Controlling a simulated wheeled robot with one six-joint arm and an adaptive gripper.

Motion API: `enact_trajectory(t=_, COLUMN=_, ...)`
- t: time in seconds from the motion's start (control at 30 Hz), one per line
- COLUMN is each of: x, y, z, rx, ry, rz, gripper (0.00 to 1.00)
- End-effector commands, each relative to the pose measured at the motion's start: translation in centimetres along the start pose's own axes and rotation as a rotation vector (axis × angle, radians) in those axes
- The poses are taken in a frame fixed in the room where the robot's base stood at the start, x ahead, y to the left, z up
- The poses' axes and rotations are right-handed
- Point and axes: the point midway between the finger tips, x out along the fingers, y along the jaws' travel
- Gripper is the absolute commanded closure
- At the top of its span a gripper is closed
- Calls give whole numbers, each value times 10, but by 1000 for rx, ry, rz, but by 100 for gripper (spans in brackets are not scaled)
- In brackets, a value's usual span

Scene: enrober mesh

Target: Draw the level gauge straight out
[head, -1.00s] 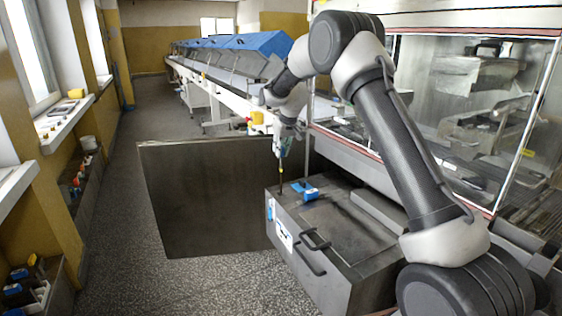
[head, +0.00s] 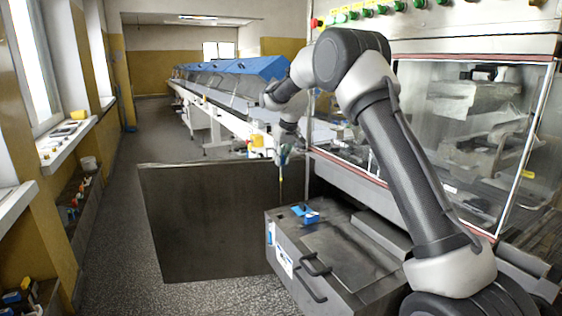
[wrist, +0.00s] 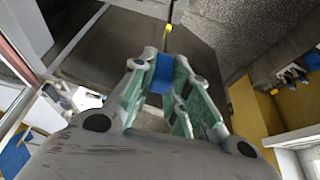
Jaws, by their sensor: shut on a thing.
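My gripper (head: 284,152) is above the back left corner of the grey metal tank (head: 350,255). In the wrist view my gripper (wrist: 160,85) is shut on the blue grip of the level gauge (wrist: 161,75). The gauge's thin rod, with a yellow part, runs away from the fingers. In the head view the level gauge (head: 281,188) hangs nearly upright below my gripper. Its lower end is near the tank's top edge; I cannot tell whether the tip is clear of the tank.
A blue fitting (head: 306,213) sits on the tank top. A dark panel (head: 205,222) stands left of the tank. The glazed machine (head: 460,130) is close on the right, and a long conveyor line (head: 215,90) runs behind. The floor at left is open.

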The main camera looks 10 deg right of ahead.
Motion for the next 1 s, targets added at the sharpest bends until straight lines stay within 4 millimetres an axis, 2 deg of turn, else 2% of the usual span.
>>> enact_trajectory(t=1.0, x=-52, y=0, z=-22, rx=0, ry=2, rz=0, gripper=100)
